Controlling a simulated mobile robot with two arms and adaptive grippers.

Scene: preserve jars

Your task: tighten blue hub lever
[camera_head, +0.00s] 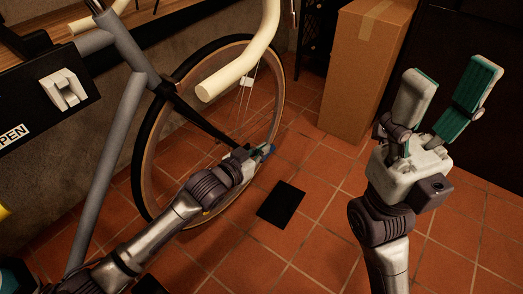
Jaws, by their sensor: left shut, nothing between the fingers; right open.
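A bicycle wheel (153,125) stands upright in the grey bicycle's fork, left of centre. A small blue part (268,149), which looks like the hub lever, shows at the wheel's lower right by the hub area. My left gripper (258,153) reaches in from the lower left, shut, with its tip right at the blue part. I cannot tell whether they touch, and the gripper hides most of the hub and lever. My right gripper (450,80) is open and empty, pointing up at the right, well away from the wheel.
The bicycle frame (110,150) and cream handlebar (240,65) stand close above my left arm. A cardboard box (360,70) stands at the back. A flat black object (281,205) lies on the tiled floor (320,250), which is otherwise largely clear around it.

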